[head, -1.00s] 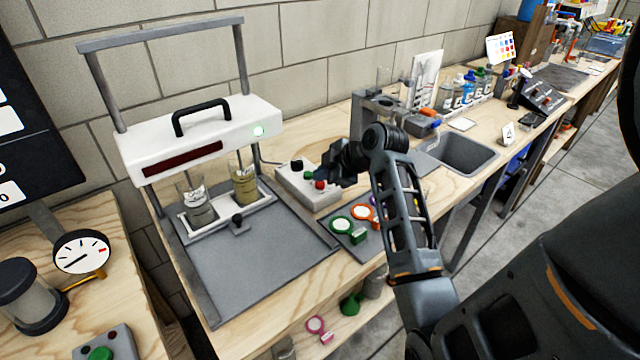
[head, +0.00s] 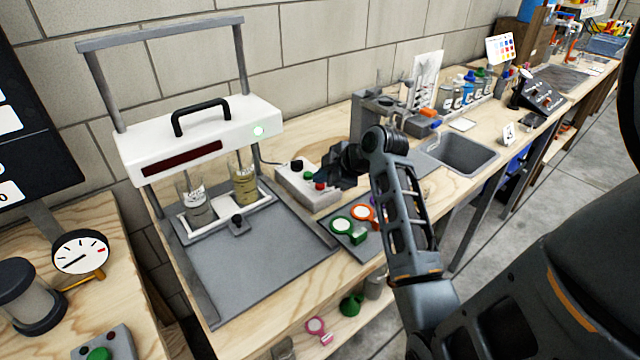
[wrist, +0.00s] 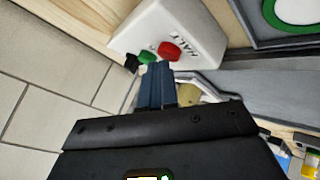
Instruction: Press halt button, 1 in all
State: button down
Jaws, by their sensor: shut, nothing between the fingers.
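A grey-white control box (head: 297,190) stands on the bench beside the frame machine. It carries a black knob (head: 297,165), a green button (head: 308,175) and a red button (head: 320,185). In the wrist view the red halt button (wrist: 169,51) sits next to the lettering HALT on the box (wrist: 205,30), with the green button (wrist: 147,57) beside it. My gripper (wrist: 157,66) is shut and empty, its fingertips close by the red and green buttons. In the head view my gripper (head: 328,178) is just right of the red button. I cannot tell whether it touches.
The white machine (head: 200,140) with a lit green lamp and two beakers stands left of the box. A dark tray (head: 352,248) with green and orange ringed items lies in front. A sink (head: 462,155) is to the right.

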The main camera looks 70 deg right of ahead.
aim_at(323, 186)
jog(key=shift+f, duration=0.2)
dwell(0.3)
jog(key=shift+r, duration=0.1)
jog(key=shift+r+p, duration=0.8)
jog(key=shift+r, duration=0.05)
jog(key=shift+r, duration=0.1)
notch_tip(323, 186, up, 5)
jog(key=p, duration=0.4)
jog(key=shift+p, duration=0.3)
dwell(0.4)
